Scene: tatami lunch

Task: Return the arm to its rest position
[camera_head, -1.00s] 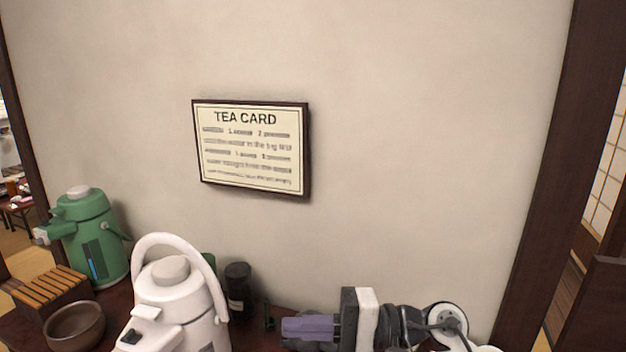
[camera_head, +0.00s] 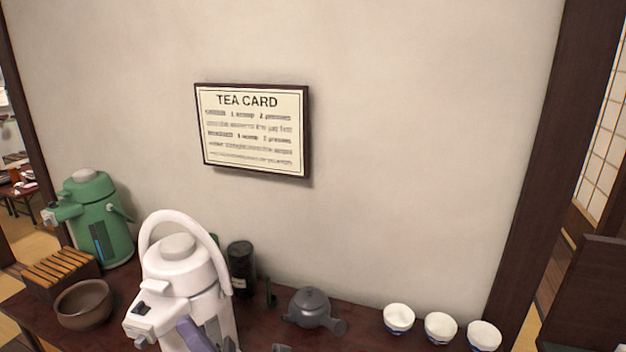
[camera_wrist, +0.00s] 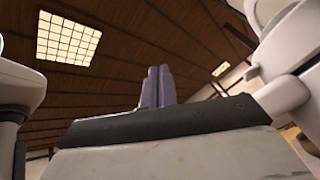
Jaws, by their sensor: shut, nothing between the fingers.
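My gripper (camera_wrist: 157,86) shows in the wrist view with its two purple fingers pressed together and nothing between them. They point up toward the dark wooden ceiling. In the head view the purple fingers of my gripper (camera_head: 194,334) show at the bottom edge, in front of the lower part of the white pump pot. I cannot tell from this view whether they touch it. Most of my arm is outside the head view.
The counter (camera_head: 365,328) holds a green pump pot (camera_head: 98,220), a white pump pot (camera_head: 182,270), a brown bowl (camera_head: 84,304), a slatted wooden stand (camera_head: 55,272), a dark canister (camera_head: 241,269), a grey teapot (camera_head: 312,309) and three cups (camera_head: 440,327). A tea card (camera_head: 253,129) hangs above.

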